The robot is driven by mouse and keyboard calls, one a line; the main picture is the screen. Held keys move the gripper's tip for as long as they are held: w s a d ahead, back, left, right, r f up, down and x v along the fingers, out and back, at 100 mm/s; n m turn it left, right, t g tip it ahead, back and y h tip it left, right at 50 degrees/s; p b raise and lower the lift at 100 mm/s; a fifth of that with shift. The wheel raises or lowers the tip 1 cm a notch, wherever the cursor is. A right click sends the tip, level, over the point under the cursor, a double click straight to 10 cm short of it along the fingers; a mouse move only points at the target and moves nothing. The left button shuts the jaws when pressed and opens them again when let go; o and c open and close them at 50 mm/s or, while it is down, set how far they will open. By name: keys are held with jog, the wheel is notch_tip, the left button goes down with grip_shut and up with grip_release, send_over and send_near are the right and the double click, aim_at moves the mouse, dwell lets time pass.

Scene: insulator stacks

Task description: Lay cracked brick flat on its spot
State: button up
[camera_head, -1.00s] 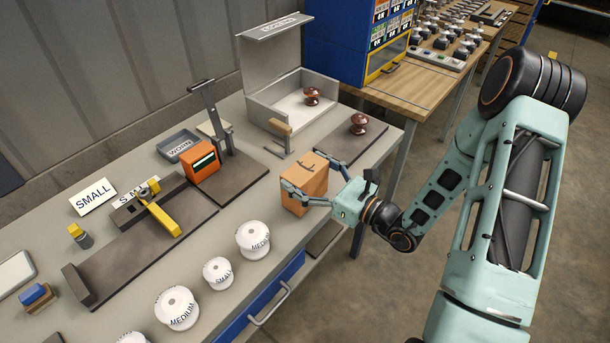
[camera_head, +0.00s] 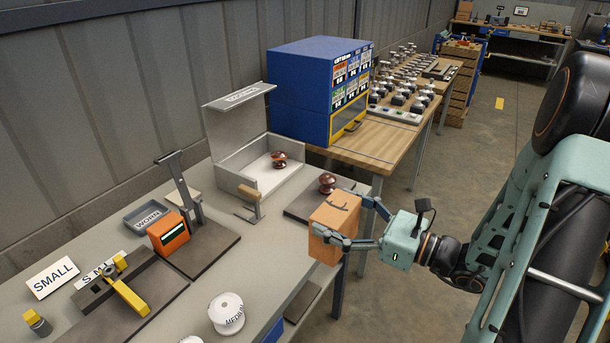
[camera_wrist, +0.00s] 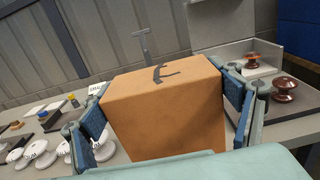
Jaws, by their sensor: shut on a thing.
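The cracked brick (camera_head: 332,226) is an orange-tan block with a dark crack mark on its top face. My gripper (camera_head: 345,224) is shut on it, one finger on each side, and holds it upright near the right front edge of the grey bench. In the wrist view the brick (camera_wrist: 163,112) fills the middle between the two blue-padded fingers. I cannot tell from these views whether its underside touches anything. No marked spot for the brick is identifiable; the bench behind it is partly hidden.
A dark plate with a brown insulator (camera_head: 327,183) lies behind the brick. An open grey box (camera_head: 240,165) holds another brown insulator (camera_head: 279,160). An orange gauge (camera_head: 168,233), a yellow-handled tool (camera_head: 128,297) and a white MEDIUM spool (camera_head: 227,313) stand left. Floor is open at right.

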jog(key=shift+w+d+r+t+p, duration=0.1)
jog(key=shift+w+r+t+p, duration=0.15)
jog(key=shift+p, duration=0.25)
jog(key=w+f+m+t+h+p, duration=0.1)
jog(key=d+f+m+t+h+p, duration=0.1)
jog(key=h+p, duration=0.1)
jog(key=w+f+m+t+h+p, duration=0.1)
jog(key=p, duration=0.1)
jog(key=shift+w+d+f+m+t, duration=0.2)
jog(key=shift+w+d+m+t, duration=0.05)
jog(key=shift+w+m, duration=0.15)
jog(key=shift+d+f+m+t+h+p, duration=0.25)
jog(key=shift+f+m+t+h+p, duration=0.2)
jog(key=shift+f+h, duration=0.35)
jog(key=shift+f, duration=0.15)
jog(key=shift+a, duration=0.15)
